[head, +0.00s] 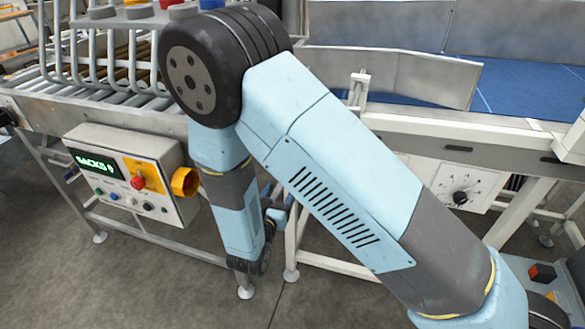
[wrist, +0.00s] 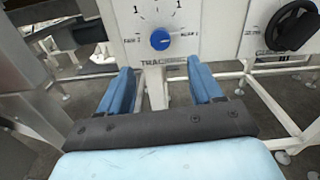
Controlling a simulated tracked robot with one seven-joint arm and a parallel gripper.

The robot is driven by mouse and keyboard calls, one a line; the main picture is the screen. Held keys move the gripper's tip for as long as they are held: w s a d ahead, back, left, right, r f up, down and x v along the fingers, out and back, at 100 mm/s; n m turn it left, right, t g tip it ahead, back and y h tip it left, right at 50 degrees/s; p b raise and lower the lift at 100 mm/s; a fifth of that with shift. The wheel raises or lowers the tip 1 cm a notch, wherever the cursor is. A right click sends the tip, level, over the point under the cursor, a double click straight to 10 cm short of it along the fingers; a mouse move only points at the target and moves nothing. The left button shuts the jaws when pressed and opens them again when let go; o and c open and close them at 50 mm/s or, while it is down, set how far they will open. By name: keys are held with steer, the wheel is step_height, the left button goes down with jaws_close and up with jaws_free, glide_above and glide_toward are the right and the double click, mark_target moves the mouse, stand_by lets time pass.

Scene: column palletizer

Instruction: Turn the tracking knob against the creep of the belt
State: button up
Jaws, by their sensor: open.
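The tracking knob (wrist: 160,40) is a small blue round knob on a white panel (wrist: 205,20), at the top centre of the wrist view. Scale marks surround it and partly readable lettering sits below it. My gripper (wrist: 160,72) is open, with its two blue fingers apart and nothing between them. In the wrist view the knob shows above the gap between the fingertips, apart from them. The blue belt (head: 525,85) lies at the upper right of the head view. My arm hides the tracking knob in the head view.
A black handwheel (wrist: 291,25) is on a panel to the right of the knob. A control box (head: 130,175) with a lit display and buttons stands at the left. A dial panel (head: 440,187) with a black knob hangs under the belt frame. White frame legs (head: 293,235) stand nearby.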

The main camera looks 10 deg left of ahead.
steer(key=w+d, duration=0.1)
steer(key=w, duration=1.1)
steer(key=c, duration=1.1)
steer(key=shift+o, duration=0.2)
steer(key=shift+n, duration=0.6)
steer(key=o, duration=1.1)
steer(key=shift+c, duration=0.2)
steer(key=shift+s, duration=0.1)
steer(key=s+a, duration=0.1)
steer(key=s, duration=1.2)
steer(key=shift+s, duration=0.25)
steer(key=shift+s+f, duration=0.1)
steer(key=shift+s, duration=0.05)
